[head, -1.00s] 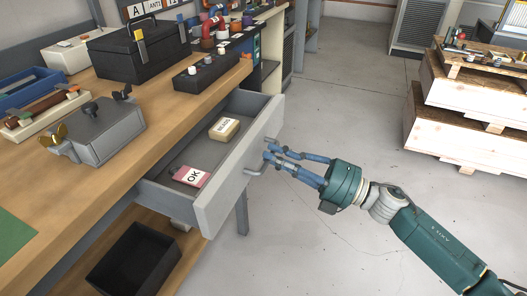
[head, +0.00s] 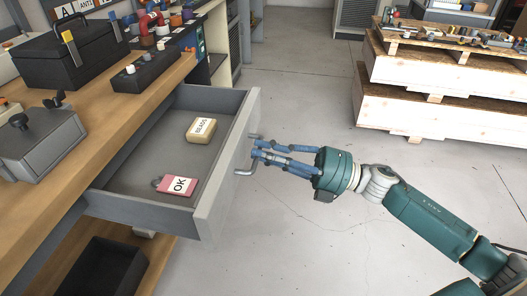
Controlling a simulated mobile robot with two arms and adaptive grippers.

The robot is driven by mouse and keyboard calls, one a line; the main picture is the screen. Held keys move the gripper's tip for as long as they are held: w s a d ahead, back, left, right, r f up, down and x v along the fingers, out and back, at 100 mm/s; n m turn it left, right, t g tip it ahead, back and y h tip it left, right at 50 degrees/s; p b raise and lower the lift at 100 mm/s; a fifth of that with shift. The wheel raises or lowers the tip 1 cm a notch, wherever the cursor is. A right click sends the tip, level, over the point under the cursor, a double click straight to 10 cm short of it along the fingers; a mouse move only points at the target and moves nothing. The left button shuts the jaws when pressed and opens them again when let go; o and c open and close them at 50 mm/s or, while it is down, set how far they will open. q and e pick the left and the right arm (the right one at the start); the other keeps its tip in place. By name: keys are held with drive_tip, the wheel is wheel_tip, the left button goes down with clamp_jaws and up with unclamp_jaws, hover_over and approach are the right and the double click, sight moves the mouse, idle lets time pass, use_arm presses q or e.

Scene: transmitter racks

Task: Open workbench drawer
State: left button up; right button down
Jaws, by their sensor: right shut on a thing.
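The workbench drawer (head: 212,196) is grey and stands pulled out from under the wooden bench top (head: 150,103). Inside it lie a pink tag marked OK (head: 178,186) and a beige block with a label (head: 201,130). A bent metal handle (head: 245,171) sits on the drawer's front. My right gripper (head: 258,152) comes from the right, its blue fingers shut on the handle. The fingers partly hide the middle of the handle. My left gripper is not in view.
A black toolbox (head: 88,55), a black box with knobs (head: 150,76) and a grey box (head: 40,140) stand on the bench. A black bin (head: 100,268) sits below. Wooden crates (head: 440,75) stand at the back right. The floor (head: 300,225) beside the drawer is clear.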

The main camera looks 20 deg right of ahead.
drive_tip(key=c, duration=1.8)
unclamp_jaws()
drive_tip(key=shift+f, duration=0.1)
drive_tip(key=shift+o, duration=0.6)
drive_tip(key=v, duration=1.2)
drive_tip(key=shift+w, duration=0.1)
